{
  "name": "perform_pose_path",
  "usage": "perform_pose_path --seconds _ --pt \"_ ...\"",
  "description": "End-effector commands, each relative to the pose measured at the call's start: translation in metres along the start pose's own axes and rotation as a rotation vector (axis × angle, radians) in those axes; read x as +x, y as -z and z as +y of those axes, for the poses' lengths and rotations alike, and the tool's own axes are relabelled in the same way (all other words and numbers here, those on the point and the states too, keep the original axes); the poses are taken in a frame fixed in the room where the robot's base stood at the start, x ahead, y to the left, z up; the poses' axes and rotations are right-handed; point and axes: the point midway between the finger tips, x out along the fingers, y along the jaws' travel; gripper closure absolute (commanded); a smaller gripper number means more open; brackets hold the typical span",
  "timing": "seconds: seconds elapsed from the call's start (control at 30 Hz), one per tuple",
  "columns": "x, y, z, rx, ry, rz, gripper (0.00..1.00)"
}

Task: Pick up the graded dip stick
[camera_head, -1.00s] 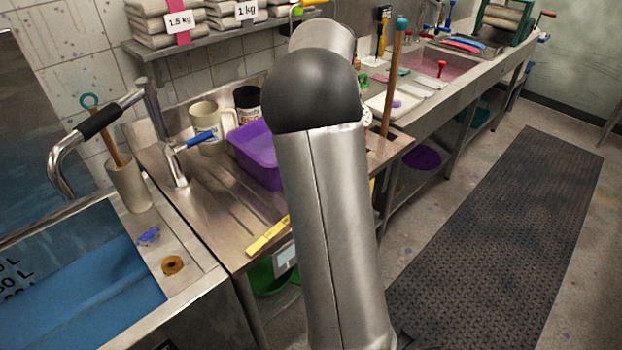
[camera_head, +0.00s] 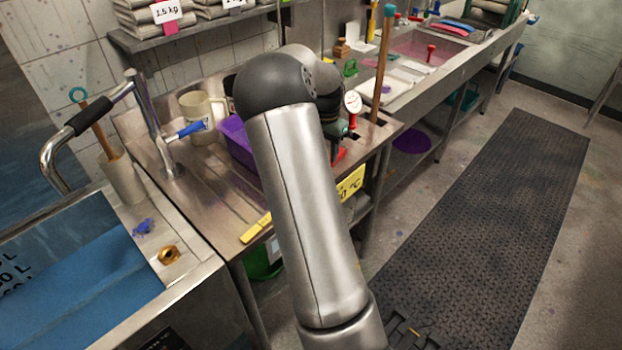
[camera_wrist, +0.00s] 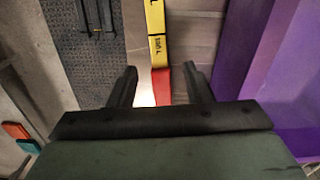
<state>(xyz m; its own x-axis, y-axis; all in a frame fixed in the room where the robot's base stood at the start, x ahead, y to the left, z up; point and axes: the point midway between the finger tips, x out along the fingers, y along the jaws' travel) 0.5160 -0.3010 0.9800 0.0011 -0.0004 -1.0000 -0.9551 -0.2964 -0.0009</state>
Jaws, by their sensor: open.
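The graded dip stick is a flat yellow bar with dark marks and a red end. In the head view its yellow end (camera_head: 255,228) lies on the steel counter near the front edge; my arm hides its middle. In the wrist view the yellow part (camera_wrist: 155,30) runs up from the red part (camera_wrist: 163,84). My gripper (camera_wrist: 160,82) is open, with one finger on each side of the red part and gaps between. I cannot tell its height above the stick. In the head view the fingers are mostly hidden.
A purple tub (camera_head: 238,142) stands just behind the stick; its wall (camera_wrist: 245,50) is close to the right finger in the wrist view. A beige jug (camera_head: 200,108), a blue-handled tap (camera_head: 190,129) and an upright wooden pole (camera_head: 384,60) stand nearby.

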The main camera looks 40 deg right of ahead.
Motion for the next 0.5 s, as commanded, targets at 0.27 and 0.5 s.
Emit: perform_pose_path --seconds 0.27,0.5 --pt "0.039 -0.002 0.002 0.001 -0.003 -0.002 0.55" --pt "0.047 -0.001 0.002 0.001 -0.001 0.000 0.55"
